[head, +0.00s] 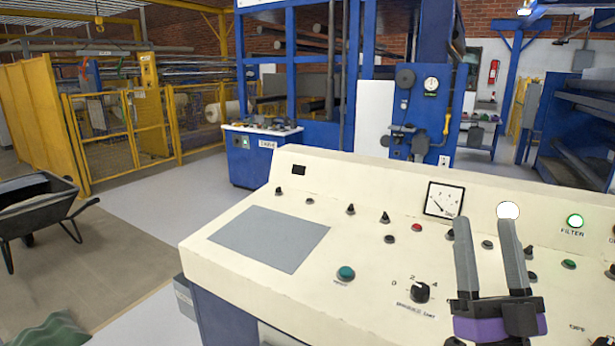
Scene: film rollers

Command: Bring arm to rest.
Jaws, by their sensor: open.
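My gripper (487,226) shows at the lower right, with two grey fingers standing apart above a purple band. It is open, and I see nothing between the fingers. It is in front of the cream control console (240,215) and hides part of its panel. From this view I cannot tell how far the fingers are from the panel. The rest of my arm is below the frame.
A wheelbarrow (45,205) stands at left. Yellow fencing (110,130) and blue machinery (290,80) stand behind. Grey floor (150,215) is clear left of the console.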

